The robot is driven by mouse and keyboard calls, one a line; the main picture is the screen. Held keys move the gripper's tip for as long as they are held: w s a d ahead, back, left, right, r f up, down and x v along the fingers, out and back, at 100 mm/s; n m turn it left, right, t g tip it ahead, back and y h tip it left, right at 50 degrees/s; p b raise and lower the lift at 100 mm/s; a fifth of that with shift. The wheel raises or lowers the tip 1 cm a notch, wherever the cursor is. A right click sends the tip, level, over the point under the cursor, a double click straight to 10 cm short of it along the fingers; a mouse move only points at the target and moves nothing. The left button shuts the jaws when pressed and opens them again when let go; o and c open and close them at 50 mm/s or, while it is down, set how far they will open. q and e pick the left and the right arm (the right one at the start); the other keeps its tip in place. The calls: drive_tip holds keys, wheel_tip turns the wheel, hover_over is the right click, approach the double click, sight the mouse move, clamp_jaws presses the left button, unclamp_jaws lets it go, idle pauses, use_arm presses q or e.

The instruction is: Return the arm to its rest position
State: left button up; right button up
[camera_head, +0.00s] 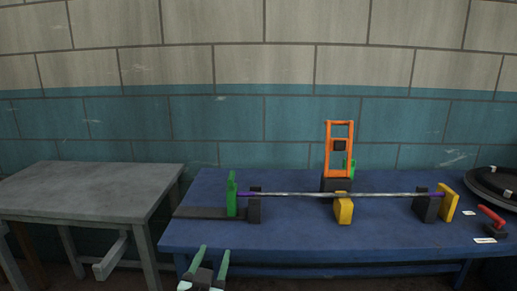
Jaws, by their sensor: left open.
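My left gripper (206,266) is at the bottom of the head view, in front of the blue table's front edge. Its two greenish fingers are apart with nothing between them. On the blue table (290,240) a long thin rod (300,194) with purple ends lies level across dark supports (254,207). A green plate (232,193) stands at its left end and a yellow plate (448,202) at its right end. A yellow block (343,210) is under its middle. An orange frame (328,150) stands upright behind it. My right gripper is not in view.
A grey table (85,190) stands at the left. At the right are a dark round coil or disc (495,183) and a red-handled item (491,215). A tiled wall (220,110) closes off the back. The blue table's front strip is mostly clear.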

use_arm(q)
drive_tip(key=s+a+f+g+h, duration=0.1)
drive_tip(key=s+f+g, duration=0.1)
drive_tip(key=s+f, duration=0.45)
drive_tip(key=s+a+f+g, duration=0.1)
drive_tip(key=s+f+g, duration=0.15)
drive_tip(key=f, duration=0.75)
drive_tip(key=s+a+f+g, duration=0.1)
drive_tip(key=s+f, duration=0.4)
drive_tip(key=s, duration=0.3)
drive_tip(key=s+a+f+g, duration=0.1)
drive_tip(key=s+f+g, duration=0.1)
drive_tip(key=s+f, duration=0.45)
drive_tip(key=s+a+r+p, duration=0.1)
drive_tip(key=r+p, duration=0.6)
drive_tip(key=p, duration=0.2)
drive_tip(key=s+a+r+p, duration=0.1)
drive_tip(key=s+r+p, duration=0.1)
drive_tip(key=r+p, duration=0.6)
drive_tip(key=shift+s+a+r+n+p, duration=0.15)
drive_tip(key=shift+a+r+n+p, duration=0.2)
drive_tip(key=shift+p, duration=0.8)
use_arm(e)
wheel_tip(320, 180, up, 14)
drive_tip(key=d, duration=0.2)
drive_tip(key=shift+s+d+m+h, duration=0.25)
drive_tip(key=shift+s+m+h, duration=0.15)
